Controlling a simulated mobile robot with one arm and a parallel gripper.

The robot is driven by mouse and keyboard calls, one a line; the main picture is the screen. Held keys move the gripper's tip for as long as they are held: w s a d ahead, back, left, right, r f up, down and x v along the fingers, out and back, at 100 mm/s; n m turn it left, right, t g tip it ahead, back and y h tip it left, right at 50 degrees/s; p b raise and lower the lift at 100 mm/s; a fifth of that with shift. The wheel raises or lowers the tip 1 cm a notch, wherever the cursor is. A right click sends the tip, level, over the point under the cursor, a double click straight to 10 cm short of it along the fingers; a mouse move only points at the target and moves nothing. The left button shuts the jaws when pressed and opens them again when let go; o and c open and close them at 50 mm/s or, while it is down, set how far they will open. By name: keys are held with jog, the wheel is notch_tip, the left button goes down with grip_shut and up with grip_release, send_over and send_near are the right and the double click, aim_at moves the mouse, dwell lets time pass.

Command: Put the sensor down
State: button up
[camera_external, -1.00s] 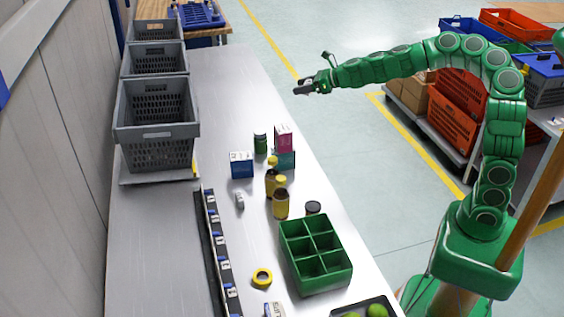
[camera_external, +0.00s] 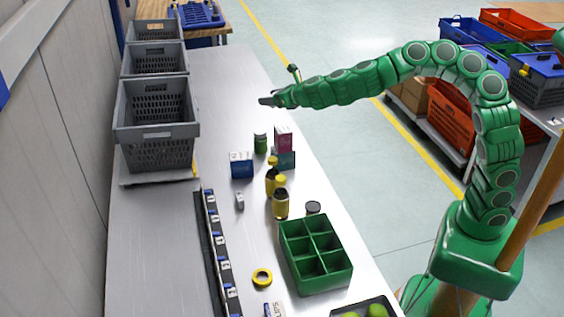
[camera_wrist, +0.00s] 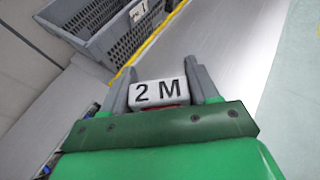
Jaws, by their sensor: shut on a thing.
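My gripper (camera_external: 266,101) is at the end of the green arm, in the air over the far right part of the bench (camera_external: 225,80). In the wrist view, its two grey fingers (camera_wrist: 160,78) are shut on the sensor (camera_wrist: 158,95), a pale block with "2 M" in black on its face. The sensor sits between the fingers, clear of any surface that I can make out. It is too small to tell apart from the gripper in the external view.
Grey crates (camera_external: 157,135) line the bench's left side. Nearer stand a blue box (camera_external: 241,165), a pink box (camera_external: 283,138), a green can (camera_external: 260,143), yellow-brown bottles (camera_external: 281,204) and a green divided box (camera_external: 315,254). The bench is bare right of the far crates.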

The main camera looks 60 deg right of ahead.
jog(key=s+a+m+g+h, duration=0.1)
jog(key=s+a+m+h, duration=0.2)
jog(key=a, duration=0.6)
jog(key=s+a+m+g+h, duration=0.1)
jog(key=s+a+h, duration=0.1)
jog(key=s+a, duration=0.5)
jog(key=s+a+m+g+h, duration=0.2)
jog(key=s+a+m+h, duration=0.15)
jog(key=s+a, duration=1.15)
notch_tip(320, 180, down, 13)
jog(key=s+d, duration=0.1)
jog(key=shift+y, duration=0.25)
jog(key=shift+w+a+f, duration=1.15)
jog(key=shift+w+f, duration=0.5)
jog(key=shift+w, duration=0.15)
jog(key=shift+w+a+f, duration=1.2)
jog(key=shift+w+f, duration=0.4)
jog(key=shift+w, duration=0.25)
jog(key=shift+w+a+f, duration=1.15)
jog(key=shift+w+f, duration=0.5)
jog(key=shift+w, duration=0.15)
jog(key=shift+w+a+f, duration=0.25)
jog(key=shift+w+f, duration=0.1)
jog(key=shift+f, duration=0.05)
jog(key=shift+s+f, duration=0.1)
jog(key=shift+f, duration=1.4)
